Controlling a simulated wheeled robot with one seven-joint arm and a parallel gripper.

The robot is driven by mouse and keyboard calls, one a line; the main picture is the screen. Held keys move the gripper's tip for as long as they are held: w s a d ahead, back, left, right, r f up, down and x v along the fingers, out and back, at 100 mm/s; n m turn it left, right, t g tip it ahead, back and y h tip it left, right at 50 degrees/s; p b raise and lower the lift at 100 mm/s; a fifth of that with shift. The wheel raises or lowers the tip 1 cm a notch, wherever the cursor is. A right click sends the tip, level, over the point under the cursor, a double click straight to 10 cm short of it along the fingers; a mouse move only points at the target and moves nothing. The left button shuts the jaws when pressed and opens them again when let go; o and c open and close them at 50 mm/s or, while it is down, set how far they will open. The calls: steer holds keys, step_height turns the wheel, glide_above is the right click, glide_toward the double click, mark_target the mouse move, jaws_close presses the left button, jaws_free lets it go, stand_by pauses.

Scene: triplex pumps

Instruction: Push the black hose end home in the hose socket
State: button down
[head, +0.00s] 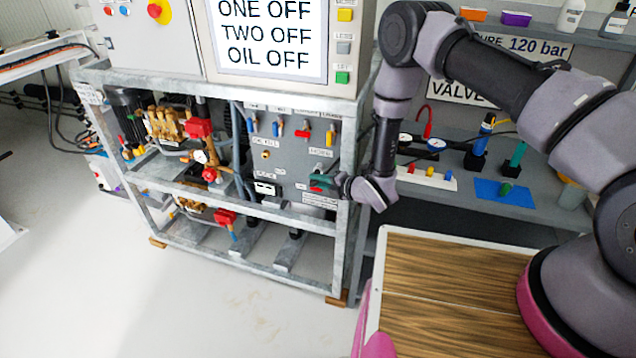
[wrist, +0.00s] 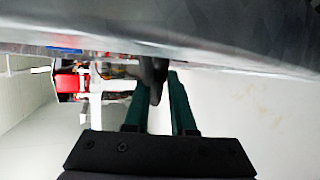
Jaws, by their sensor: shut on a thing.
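My gripper (head: 323,182) is at the right side of the grey valve panel, beside the right upright of the metal frame. In the wrist view its two green fingers (wrist: 163,105) stand on either side of a dark piece, which I take to be the black hose end (wrist: 153,72). The gripper is shut on it. The piece's tip is hidden or blurred under a grey bar, so I cannot tell whether it touches anything. I cannot pick out the hose socket for certain. A small brass fitting (head: 266,155) shows on the panel, left of the gripper.
A galvanized frame (head: 346,235) surrounds the pumps, and a grey metal bar (wrist: 240,45) crosses close in the wrist view. Several coloured valve handles (head: 302,130) sit above my gripper. A shelf with tools (head: 480,195) is to the right. The floor (head: 120,290) in front is clear.

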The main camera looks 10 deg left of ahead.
steer(key=shift+w, duration=0.3)
steer(key=c, duration=0.7)
jaws_free()
steer(key=v, duration=1)
steer(key=shift+s+d, duration=0.15)
steer(key=shift+d, duration=0.2)
